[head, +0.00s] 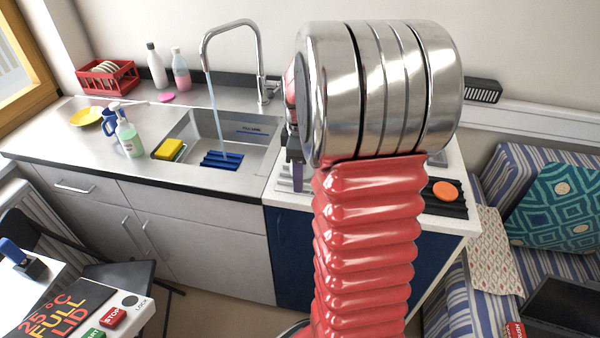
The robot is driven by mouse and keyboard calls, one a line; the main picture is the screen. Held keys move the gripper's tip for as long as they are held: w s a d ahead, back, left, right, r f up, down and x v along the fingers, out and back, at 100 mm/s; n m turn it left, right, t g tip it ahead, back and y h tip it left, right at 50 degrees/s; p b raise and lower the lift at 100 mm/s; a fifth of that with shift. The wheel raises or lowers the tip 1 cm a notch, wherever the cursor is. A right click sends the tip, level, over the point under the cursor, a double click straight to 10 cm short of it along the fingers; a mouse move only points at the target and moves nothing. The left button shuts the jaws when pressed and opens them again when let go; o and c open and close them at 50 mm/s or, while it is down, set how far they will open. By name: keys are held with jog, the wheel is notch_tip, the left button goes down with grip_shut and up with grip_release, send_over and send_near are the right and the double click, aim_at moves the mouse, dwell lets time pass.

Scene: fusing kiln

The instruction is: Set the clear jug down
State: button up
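I cannot make out the clear jug in the head view; my arm blocks a large part of the counter. My red ribbed arm and its shiny metal joint fill the middle of the picture. A small dark and purple piece shows at the left edge of the joint, and it looks like part of my gripper (296,172). The rest of the gripper is hidden behind the arm, so its opening and anything in it cannot be seen.
Water runs from the tap (205,42) into the sink (250,150) with a blue rack (222,160). A soap bottle (128,137), yellow sponge (169,149) and red dish rack (107,78) stand left. An orange disc (445,191) lies on a black ribbed mat (440,208) right.

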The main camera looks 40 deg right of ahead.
jog(key=shift+o, duration=1.2)
jog(key=shift+r, duration=0.1)
notch_tip(320, 180, up, 12)
jog(key=shift+s+a, duration=0.15)
jog(key=shift+s, duration=0.05)
jog(key=s+a+m+t, duration=0.2)
jog(key=s+a+m, duration=0.2)
jog(key=a, duration=0.9)
jog(key=s+a+m+t, duration=0.3)
jog(key=s+a, duration=0.6)
jog(key=a, duration=0.4)
jog(key=shift+s+m, duration=0.15)
jog(key=shift+m, duration=0.55)
